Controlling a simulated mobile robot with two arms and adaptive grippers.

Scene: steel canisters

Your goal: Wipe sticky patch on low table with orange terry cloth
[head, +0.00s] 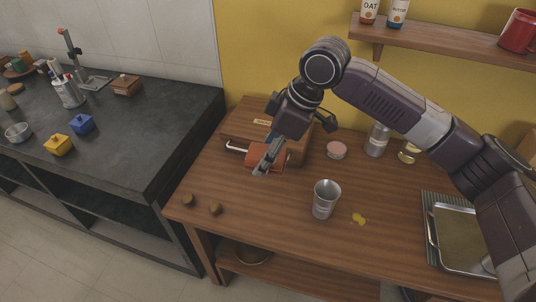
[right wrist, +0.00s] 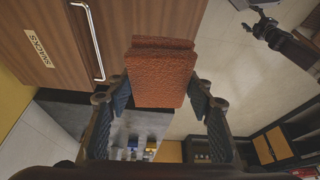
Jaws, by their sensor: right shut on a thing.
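The orange terry cloth (head: 262,157) is folded and held in my right gripper (head: 268,158), in front of the wooden box. In the right wrist view the cloth (right wrist: 162,75) sits between both fingers of my right gripper (right wrist: 160,100), which is shut on it. A yellow sticky patch (head: 358,219) lies on the wooden low table (head: 270,225), to the right of the gripper and apart from the cloth. My left gripper (right wrist: 258,22) shows small at the top right of the right wrist view, its jaws unclear.
A steel cup (head: 325,199) stands just left of the patch. The wooden box (head: 235,128) with a handle is behind the cloth. A pink-topped tin (head: 337,150), a steel canister (head: 377,139) and a metal tray (head: 467,232) are further right.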

